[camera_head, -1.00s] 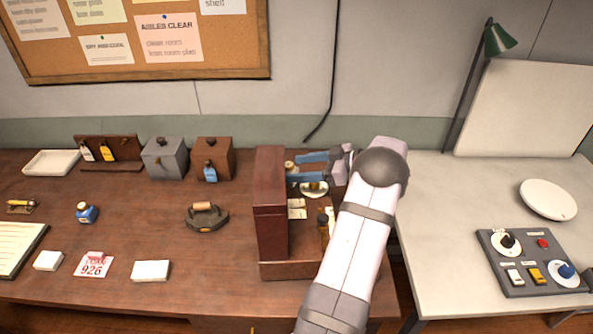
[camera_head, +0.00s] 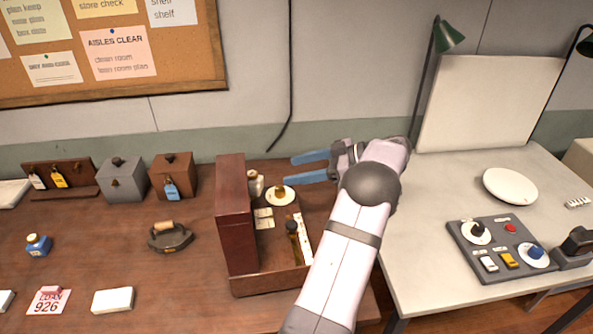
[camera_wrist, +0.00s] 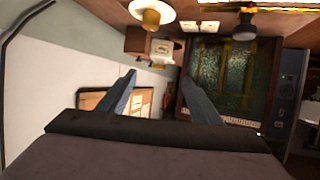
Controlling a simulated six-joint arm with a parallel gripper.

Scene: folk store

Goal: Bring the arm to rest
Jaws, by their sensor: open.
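My gripper (camera_head: 312,167) is open and empty, with its two blue fingers pointing left above the back edge of the wooden box on the brown desk. In the wrist view its fingers (camera_wrist: 158,100) stand apart with nothing between them. My arm reaches up from the bottom of the head view, over the right side of the box. The open wooden box (camera_head: 236,225) holds a small white dish (camera_head: 281,196), a dark bottle (camera_head: 293,230), a small pale jar (camera_head: 256,184) and paper cards (camera_head: 264,217). My arm hides part of its right side.
A grey box (camera_head: 122,181), a brown box (camera_head: 173,178) and a dark iron-like tool (camera_head: 170,238) stand left of the wooden box. On the white table at right are a control panel (camera_head: 503,248) and a white plate (camera_head: 510,186). A green lamp (camera_head: 447,36) stands behind.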

